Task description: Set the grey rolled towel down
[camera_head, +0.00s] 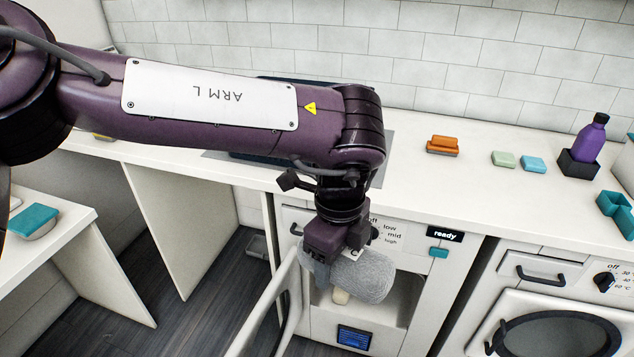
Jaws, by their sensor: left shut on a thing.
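A grey rolled towel (362,278) hangs under my left gripper (338,262), in front of the white appliance with the "ready" display. My left gripper is shut on the towel from above. Its fingertips are largely hidden by the gripper body and the towel. The towel lies roughly level and covers part of the appliance's open compartment (398,310). I cannot tell whether the towel touches anything below it. My right gripper does not show.
The appliance's door (268,318) stands open on the left. The counter (440,195) holds an orange block (443,143), green and blue blocks (533,164) and a purple bottle (590,138). A washing machine (555,335) stands at right. A teal item (33,220) lies on the lower left table.

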